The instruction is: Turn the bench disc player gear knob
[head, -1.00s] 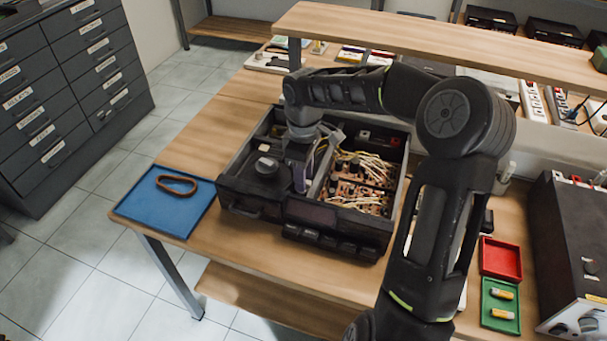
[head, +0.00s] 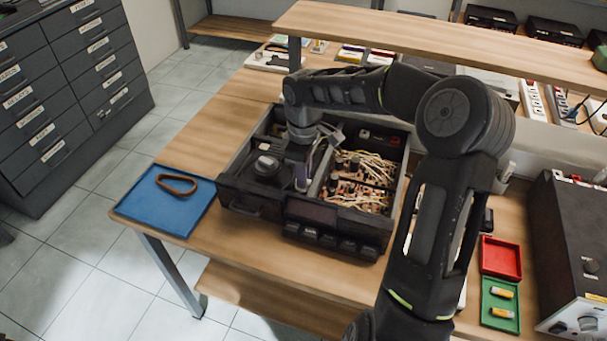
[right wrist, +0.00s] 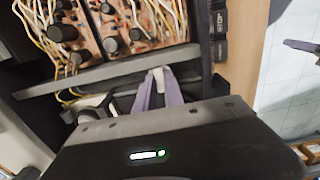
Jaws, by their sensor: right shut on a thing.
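The disc player (head: 325,214) is an open black chassis on the wooden bench, with push buttons along its front. A round black part with a pale top (head: 267,166) stands in its left compartment. My right gripper (head: 300,182) reaches down into that compartment, just right of this round part. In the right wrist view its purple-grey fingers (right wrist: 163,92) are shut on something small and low. The gripper body hides most of that thing, so I cannot tell how far the gear knob is turned. My left gripper is not in the head view.
Brown circuit boards with loose pale wires (head: 358,180) fill the right compartment. A blue tray (head: 140,207) with a brown band lies at the bench's left edge. Red (head: 501,257) and green trays (head: 497,320) and a black instrument (head: 570,250) stand at right. A shelf overhangs behind.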

